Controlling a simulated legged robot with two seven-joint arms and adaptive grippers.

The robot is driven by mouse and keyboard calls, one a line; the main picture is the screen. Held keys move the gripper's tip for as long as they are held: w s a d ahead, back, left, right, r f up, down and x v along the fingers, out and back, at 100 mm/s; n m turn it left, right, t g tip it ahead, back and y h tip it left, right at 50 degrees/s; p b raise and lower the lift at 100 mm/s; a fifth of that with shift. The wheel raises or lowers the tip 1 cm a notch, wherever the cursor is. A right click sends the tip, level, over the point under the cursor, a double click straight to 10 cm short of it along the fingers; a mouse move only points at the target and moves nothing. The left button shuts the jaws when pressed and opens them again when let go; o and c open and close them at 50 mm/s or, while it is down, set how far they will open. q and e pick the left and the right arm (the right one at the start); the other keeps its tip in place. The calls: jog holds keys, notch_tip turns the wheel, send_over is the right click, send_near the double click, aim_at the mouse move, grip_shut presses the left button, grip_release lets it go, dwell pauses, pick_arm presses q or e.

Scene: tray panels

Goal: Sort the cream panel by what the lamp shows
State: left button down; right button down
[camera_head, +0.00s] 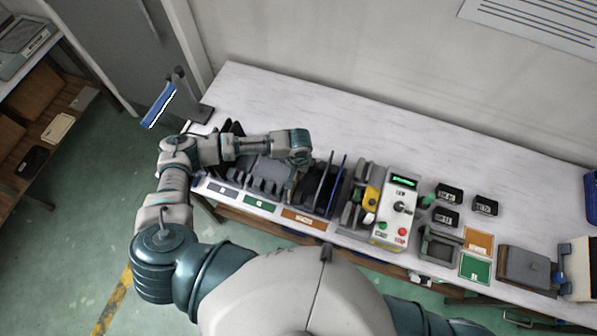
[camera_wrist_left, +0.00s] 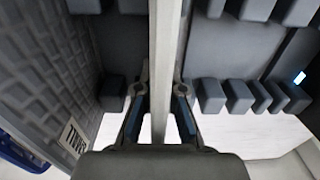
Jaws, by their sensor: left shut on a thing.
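My left gripper (camera_wrist_left: 160,95) is shut on a thin pale panel (camera_wrist_left: 161,45), seen edge-on in the left wrist view between the two fingers. Its faces hardly show, so I cannot judge its full colour. In the head view my left gripper (camera_head: 294,183) points down over the slotted rack (camera_head: 262,185), and the held panel cannot be made out there. The control box (camera_head: 398,215) has a lit green display (camera_head: 404,181), a lever and red and green buttons. My right gripper is out of view.
Dark upright panels (camera_head: 325,187) stand just right of my left gripper. The rack front carries grey, green (camera_head: 258,204) and orange (camera_head: 304,217) labels. Small black bins (camera_head: 449,192) and orange and green pads (camera_head: 478,241) lie further right. The back of the bench is clear.

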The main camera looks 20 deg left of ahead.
pick_arm(q)
jog(key=c, duration=1.3)
grip_release()
jog(key=shift+s+f, duration=0.15)
jog(key=shift+f, duration=0.1)
jog(key=shift+c, duration=0.2)
jog(key=shift+o, duration=0.7)
jog(key=shift+r, duration=0.1)
jog(key=r, duration=1.1)
jog(key=shift+w+r, duration=0.25)
jog(key=shift+r, duration=0.15)
jog(key=shift+s, duration=0.1)
